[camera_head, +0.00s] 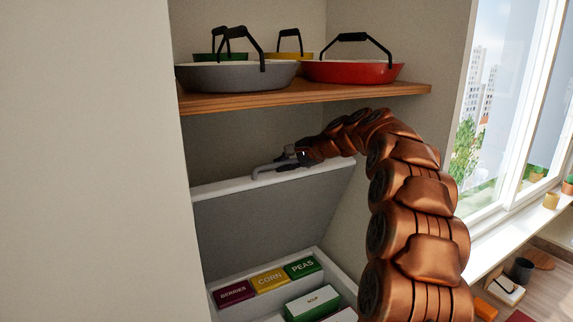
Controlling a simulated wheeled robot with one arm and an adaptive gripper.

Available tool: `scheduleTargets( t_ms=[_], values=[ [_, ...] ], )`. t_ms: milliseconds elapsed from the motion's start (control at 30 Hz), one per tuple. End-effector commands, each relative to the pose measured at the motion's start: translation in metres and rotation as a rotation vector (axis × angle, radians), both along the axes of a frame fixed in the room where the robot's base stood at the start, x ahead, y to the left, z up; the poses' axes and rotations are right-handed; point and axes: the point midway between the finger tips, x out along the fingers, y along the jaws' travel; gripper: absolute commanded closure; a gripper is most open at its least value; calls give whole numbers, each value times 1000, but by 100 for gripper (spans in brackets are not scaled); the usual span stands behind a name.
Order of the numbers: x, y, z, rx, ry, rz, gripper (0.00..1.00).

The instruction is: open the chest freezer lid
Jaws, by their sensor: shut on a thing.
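The chest freezer lid (268,225) is raised and tilted up at the back of an alcove, its grey underside facing me. Its white front edge (225,188) is at the top, with a grey bar handle (266,170) on it. My gripper (290,154) is at the right end of the handle and shut on it. The fingertips are small and dark here. The open freezer body (313,252) shows below, with boxes inside labelled berries (234,293), corn (270,279) and peas (302,267).
A wooden shelf (310,96) above the lid bears a grey pan (235,77), a red pan (352,71) and green and yellow pans behind. A pale wall (85,160) stands close on the left. A window (505,110) and sill are on the right.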

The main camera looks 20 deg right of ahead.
Motion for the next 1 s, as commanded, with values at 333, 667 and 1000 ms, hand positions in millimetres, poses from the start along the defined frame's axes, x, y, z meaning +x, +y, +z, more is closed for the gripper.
scheduleTargets(
  t_ms=[333, 667, 1000],
  values=[
    [0, -1, 0, 1, 0, -2, 59],
    [-2, -3, 1, 0, -1, -2, 59],
    [-30, -20, 24, -1, -5, -4, 59]
  ],
)
